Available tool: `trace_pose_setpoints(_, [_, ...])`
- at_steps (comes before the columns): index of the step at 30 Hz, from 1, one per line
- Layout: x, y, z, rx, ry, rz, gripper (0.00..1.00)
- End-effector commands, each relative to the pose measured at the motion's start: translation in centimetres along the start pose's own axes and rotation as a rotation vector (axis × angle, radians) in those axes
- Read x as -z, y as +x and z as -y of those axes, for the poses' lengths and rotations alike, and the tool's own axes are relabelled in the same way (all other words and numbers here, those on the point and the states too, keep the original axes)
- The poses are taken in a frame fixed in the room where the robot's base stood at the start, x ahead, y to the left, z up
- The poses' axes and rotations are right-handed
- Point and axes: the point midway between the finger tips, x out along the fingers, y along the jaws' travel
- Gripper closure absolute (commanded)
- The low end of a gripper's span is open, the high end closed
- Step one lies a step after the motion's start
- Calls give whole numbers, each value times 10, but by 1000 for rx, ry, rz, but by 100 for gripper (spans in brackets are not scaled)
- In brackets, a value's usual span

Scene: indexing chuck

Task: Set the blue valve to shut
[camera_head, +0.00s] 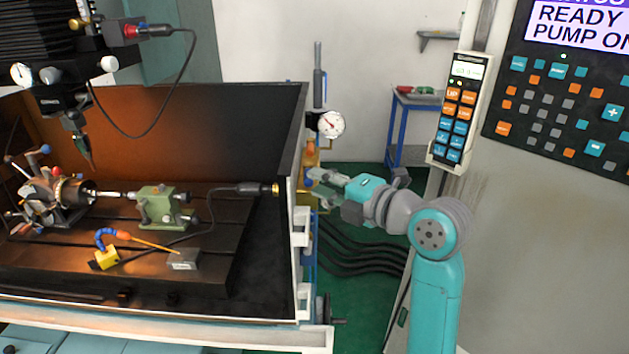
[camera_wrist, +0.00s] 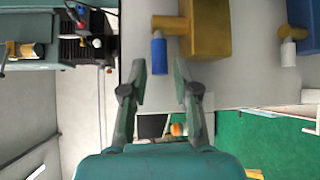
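In the wrist view a blue cylindrical handle (camera_wrist: 159,55) sticks out from a yellow block (camera_wrist: 209,28); it looks like the blue valve's handle. My gripper (camera_wrist: 158,75) is open, with a finger on each side of the handle's near end in the picture. Whether the fingertips reach it in depth I cannot tell. Nothing is held. In the head view my gripper (camera_head: 318,178) is beside the yellow fitting (camera_head: 312,158) at the right end of the machine enclosure. The blue handle cannot be made out clearly there.
A blue block with a white-tipped handle (camera_wrist: 289,50) is right of the yellow one. A pressure gauge (camera_head: 331,124) stands above the fitting. The enclosure wall (camera_head: 293,150) is close on the left. Dark hoses (camera_head: 365,255) run below. Green floor lies beyond.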

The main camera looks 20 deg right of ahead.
Motion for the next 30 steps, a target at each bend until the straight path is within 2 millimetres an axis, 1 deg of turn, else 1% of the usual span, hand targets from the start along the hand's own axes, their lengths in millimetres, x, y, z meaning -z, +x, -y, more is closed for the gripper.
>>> trace_pose_setpoints(1, [-1,-11,0,0,0,4,70])
trace_pose_setpoints(3, [-1,-26,0,-1,0,4,70])
trace_pose_setpoints(9, [-1,-64,0,0,-1,4,70])
trace_pose_setpoints(12, [-1,-78,0,0,1,3,70])
trace_pose_setpoints(15, [-1,-88,0,0,1,2,70])
trace_pose_setpoints(21, [0,-95,0,0,0,0,70])
trace_pose_setpoints(28, [0,-95,0,0,0,0,70])
trace_pose_setpoints(30, [-1,-90,0,0,1,-2,70])
